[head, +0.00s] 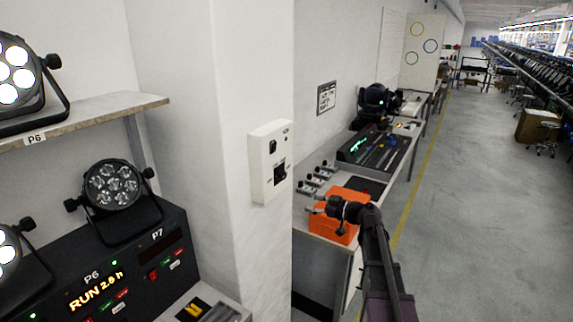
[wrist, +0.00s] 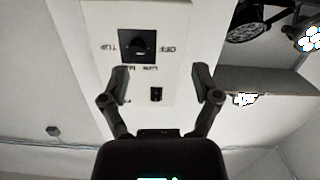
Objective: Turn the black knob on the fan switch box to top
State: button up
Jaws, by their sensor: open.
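The fan switch box is a white box (head: 262,165) on the white pillar, left of my gripper in the head view. Its black knob (head: 280,174) sits on the lower part of the front face. In the wrist view the box (wrist: 185,20) appears upside down, with the black knob (wrist: 137,45) on a dark square plate and labels around it, including TOP and OFF. I cannot tell clearly which label the knob points at. My gripper (wrist: 160,76) is open and empty, its fingers spread before the box, apart from the knob. My gripper (head: 314,204) also shows in the head view.
A small black switch (head: 273,147) sits above the knob on the box. An orange bin (head: 350,232) stands on the bench behind my gripper. Left are a shelf (head: 90,118), par lights (head: 113,185) and a black control panel (head: 150,262). Open floor lies right.

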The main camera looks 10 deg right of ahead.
aim_at(285, 175)
jog(key=shift+t, duration=0.9)
jog(key=d+r, duration=0.1)
jog(key=w+r+p, duration=0.1)
jog(key=r, duration=0.1)
jog(key=d+r, duration=0.1)
jog(key=shift+w+d+r, duration=0.3)
jog(key=shift+w+r, duration=0.05)
jog(key=shift+w, duration=0.05)
jog(key=x, duration=1.4)
jog(key=shift+s+r, duration=0.1)
jog(key=shift+s, duration=0.05)
grip_shut()
